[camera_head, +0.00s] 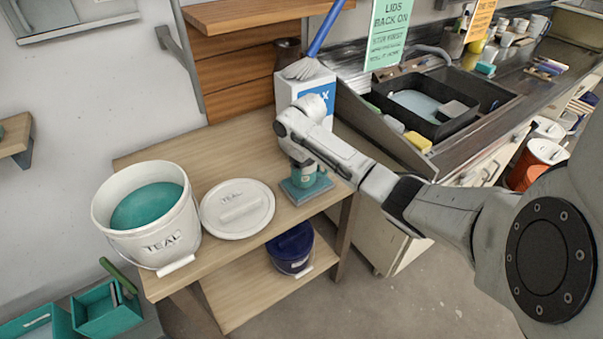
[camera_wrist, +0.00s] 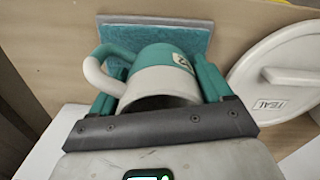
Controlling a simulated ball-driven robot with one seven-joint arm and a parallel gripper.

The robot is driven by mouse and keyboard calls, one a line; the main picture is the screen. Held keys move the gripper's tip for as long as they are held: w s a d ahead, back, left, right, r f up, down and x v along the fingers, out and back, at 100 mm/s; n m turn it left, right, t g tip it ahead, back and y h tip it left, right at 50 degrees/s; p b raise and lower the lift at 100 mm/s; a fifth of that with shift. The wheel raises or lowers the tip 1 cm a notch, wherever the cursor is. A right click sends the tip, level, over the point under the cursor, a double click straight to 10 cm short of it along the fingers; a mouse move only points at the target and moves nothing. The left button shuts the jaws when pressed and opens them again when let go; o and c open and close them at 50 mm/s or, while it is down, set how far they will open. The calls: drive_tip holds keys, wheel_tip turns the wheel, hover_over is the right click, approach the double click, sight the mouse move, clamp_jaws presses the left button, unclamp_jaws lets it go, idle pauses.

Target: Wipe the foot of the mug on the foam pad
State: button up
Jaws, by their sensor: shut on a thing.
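The mug (camera_head: 303,178) is upright over the foam pad (camera_head: 320,190) at the table's front right edge. In the wrist view the mug (camera_wrist: 160,82) is off-white at its open rim and teal toward its foot, with a small label and a handle at the left. My gripper (camera_head: 304,168) is above the pad, its teal fingers (camera_wrist: 158,86) shut on the mug's two sides. The pad (camera_wrist: 196,40) has a teal top and a grey-blue edge. The foot is hidden, and I cannot tell whether it touches the pad.
A white lid (camera_head: 237,209) lies left of the pad, beside an open bucket of teal glaze (camera_head: 165,240). A white box (camera_head: 307,88) stands behind my gripper. A dark blue bucket (camera_head: 290,250) sits on the lower shelf. The sink (camera_head: 440,105) is at the right.

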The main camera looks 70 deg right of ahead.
drive_tip(key=shift+s+d+r, duration=0.1)
drive_tip(key=shift+s+d, duration=0.3)
drive_tip(key=shift+d, duration=0.25)
drive_tip(key=shift+s+d+f, duration=0.1)
drive_tip(key=shift+s+d, duration=0.25)
drive_tip(key=shift+d, duration=0.3)
drive_tip(key=shift+s+d+r, duration=0.1)
drive_tip(key=shift+s+d, duration=0.3)
drive_tip(key=shift+d, duration=0.25)
drive_tip(key=shift+r, duration=0.15)
wheel_tip(320, 180, up, 7)
